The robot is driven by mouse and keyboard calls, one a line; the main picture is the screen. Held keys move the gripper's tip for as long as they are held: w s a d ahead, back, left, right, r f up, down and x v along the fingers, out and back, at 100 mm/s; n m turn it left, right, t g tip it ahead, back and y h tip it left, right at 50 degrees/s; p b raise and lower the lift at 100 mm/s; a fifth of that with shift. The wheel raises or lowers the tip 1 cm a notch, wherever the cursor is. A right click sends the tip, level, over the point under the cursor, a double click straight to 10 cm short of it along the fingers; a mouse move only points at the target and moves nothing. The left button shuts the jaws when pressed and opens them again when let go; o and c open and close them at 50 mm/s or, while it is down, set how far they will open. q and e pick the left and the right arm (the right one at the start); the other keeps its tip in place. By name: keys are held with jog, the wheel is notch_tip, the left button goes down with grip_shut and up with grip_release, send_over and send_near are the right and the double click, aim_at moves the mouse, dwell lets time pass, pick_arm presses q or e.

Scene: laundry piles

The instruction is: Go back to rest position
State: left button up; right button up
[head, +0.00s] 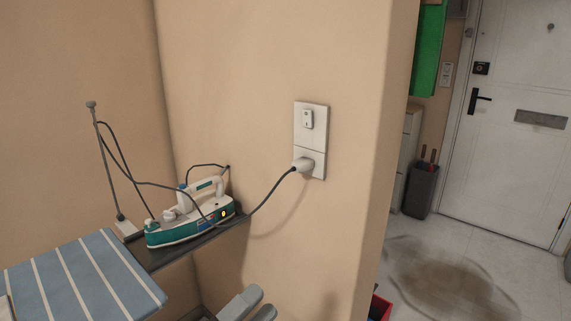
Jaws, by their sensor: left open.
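My left gripper (262,301) shows at the bottom edge of the head view, cut off by the frame. Its two grey fingertips stand a little apart with nothing seen between them. It is in front of the beige wall, below and right of the iron. My right gripper is not in view. A teal and white iron (190,222) rests on a dark stand at the end of the ironing board (85,278), with a small orange light lit. Its cord runs to a plug (304,164) in the white wall outlet (311,130).
The striped blue board fills the lower left, with a thin cord holder (107,165) rising behind it. A wall corner divides the view. Beyond it are a white door (515,110), a dark bin (420,190) and a brown floor stain (445,285). Something red (380,307) shows at the bottom.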

pick_arm(q)
jog(key=s+a+f+n+t+y, duration=0.1)
jog(key=a+f+n+y, duration=0.35)
jog(key=f+n, duration=0.2)
jog(key=s+a+f+n+y, duration=0.1)
jog(key=a+f+n+y, duration=0.4)
jog(key=n, duration=0.3)
jog(key=s+a+f+n+g+y, duration=0.2)
jog(key=s+a+f+n, duration=0.1)
jog(key=s+f+n, duration=0.2)
jog(key=s+a+f+n+g+y, duration=0.2)
jog(key=s+a+f+n+g, duration=0.1)
jog(key=s+f+n, duration=0.2)
notch_tip(320, 180, down, 4)
jog(key=shift+s+f+y, duration=0.25)
jog(key=shift+s+y, duration=0.1)
jog(key=shift+s, duration=0.85)
